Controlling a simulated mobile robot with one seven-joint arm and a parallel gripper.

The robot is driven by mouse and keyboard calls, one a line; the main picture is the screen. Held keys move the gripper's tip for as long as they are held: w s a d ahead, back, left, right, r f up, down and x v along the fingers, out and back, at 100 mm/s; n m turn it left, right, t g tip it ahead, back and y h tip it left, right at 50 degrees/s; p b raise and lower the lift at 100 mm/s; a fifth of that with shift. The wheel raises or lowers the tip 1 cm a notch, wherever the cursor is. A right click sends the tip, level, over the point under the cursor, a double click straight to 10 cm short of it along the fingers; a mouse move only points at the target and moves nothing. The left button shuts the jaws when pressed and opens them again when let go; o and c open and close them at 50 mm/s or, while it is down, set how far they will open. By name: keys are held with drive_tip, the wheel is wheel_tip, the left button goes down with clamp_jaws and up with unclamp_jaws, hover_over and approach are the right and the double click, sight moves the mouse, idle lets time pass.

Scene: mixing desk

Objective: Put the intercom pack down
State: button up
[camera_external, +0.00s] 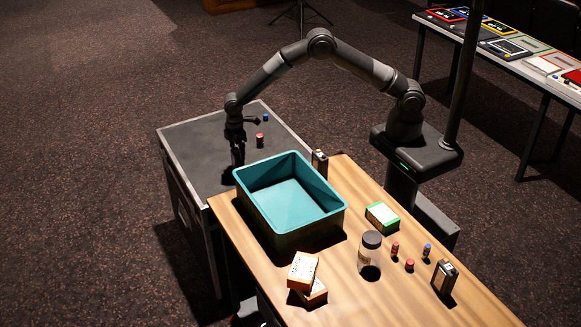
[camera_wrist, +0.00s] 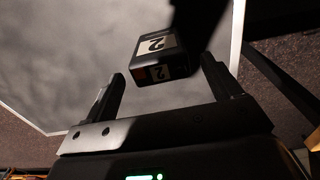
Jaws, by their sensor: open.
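The intercom pack (camera_wrist: 158,50) is a small black box with white "2" labels in the wrist view. It lies between and just beyond my gripper's (camera_wrist: 163,68) two fingers, with gaps visible on both sides. My gripper is open. In the external view my gripper (camera_external: 238,150) points down, low over the dark grey top of the case (camera_external: 195,140), left of the teal bin. There the pack is hard to tell apart from the dark fingers. The grey case top fills the background of the wrist view. I cannot tell whether the pack's underside touches it.
The teal bin (camera_external: 262,187) stands close to my gripper on the wooden desk (camera_external: 345,290). Red (camera_external: 260,140) and blue (camera_external: 265,118) cylinders stand on the case. Other black packs (camera_external: 320,162) (camera_external: 444,277), a jar (camera_external: 370,257) and small boxes (camera_external: 303,270) are on the desk.

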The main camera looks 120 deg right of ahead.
wheel_tip(320, 180, up, 7)
drive_tip(key=shift+f, duration=0.1)
drive_tip(key=s+a+r+t, duration=0.1)
drive_tip(key=s+a+r, duration=0.5)
drive_tip(key=a+r, duration=0.45)
drive_tip(key=s+a+r+t, duration=0.1)
drive_tip(key=s+a+r, duration=0.6)
drive_tip(key=r, duration=0.7)
drive_tip(key=s+a+r+t, duration=0.1)
drive_tip(key=s+a, duration=0.5)
drive_tip(key=s, duration=0.6)
drive_tip(key=s+a+r+t, duration=0.1)
drive_tip(key=s+a, duration=0.5)
drive_tip(key=s, duration=0.7)
drive_tip(key=shift+t, duration=0.8)
drive_tip(key=shift+r, duration=0.15)
drive_tip(key=shift+c, duration=0.3)
drive_tip(key=c, duration=0.5)
